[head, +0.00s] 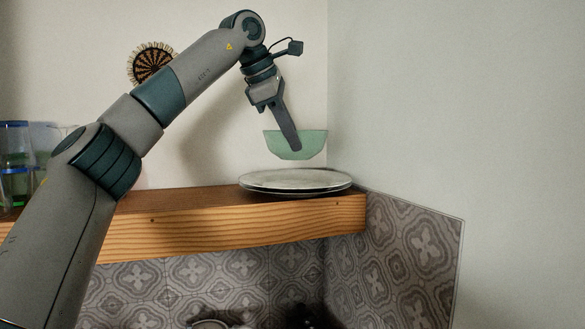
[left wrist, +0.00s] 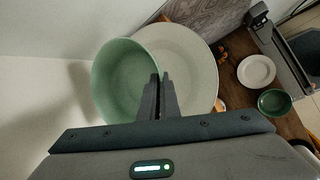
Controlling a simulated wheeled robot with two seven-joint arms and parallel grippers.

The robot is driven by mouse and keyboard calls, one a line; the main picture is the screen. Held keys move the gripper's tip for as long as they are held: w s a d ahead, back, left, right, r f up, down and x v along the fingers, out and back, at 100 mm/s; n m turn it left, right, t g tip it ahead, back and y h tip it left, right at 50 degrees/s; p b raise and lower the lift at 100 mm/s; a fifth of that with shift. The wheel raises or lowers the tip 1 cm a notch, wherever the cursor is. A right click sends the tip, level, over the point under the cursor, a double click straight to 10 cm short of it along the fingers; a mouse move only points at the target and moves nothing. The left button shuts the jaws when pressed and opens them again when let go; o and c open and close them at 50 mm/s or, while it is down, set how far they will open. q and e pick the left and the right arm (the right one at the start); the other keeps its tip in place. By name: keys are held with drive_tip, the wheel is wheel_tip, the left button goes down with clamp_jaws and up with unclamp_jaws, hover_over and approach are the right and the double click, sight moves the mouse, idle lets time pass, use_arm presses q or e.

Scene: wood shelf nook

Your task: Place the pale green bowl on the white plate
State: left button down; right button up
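The pale green bowl (head: 308,146) is upright in the air above the white plate (head: 262,183), with a gap between them in the head view. My left gripper (head: 296,146) is at the bowl's near side, and its fingers are shut on the bowl's wall. In the left wrist view, the fingers (left wrist: 159,88) come together at the right part of the bowl (left wrist: 120,75). The bowl covers the left part of the plate (left wrist: 195,65) there. The plate lies at the right end of the wooden shelf (head: 230,218). My right gripper is not seen.
Blue-rimmed glasses (head: 14,150) stand at the shelf's left. A woven disc (head: 152,63) hangs on the back wall. The right wall is close beside the plate. In the left wrist view, a small white plate (left wrist: 256,70) and a dark green bowl (left wrist: 274,102) are lower right.

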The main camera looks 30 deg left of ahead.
use_arm(q)
wheel_tip(320, 180, down, 2)
drive_tip(key=shift+f, duration=0.15)
idle(0.3)
drive_tip(key=shift+f+p, duration=0.55)
drive_tip(key=shift+f, duration=1.35)
drive_tip(key=shift+f, duration=0.1)
drive_tip(key=c, duration=2)
unclamp_jaws()
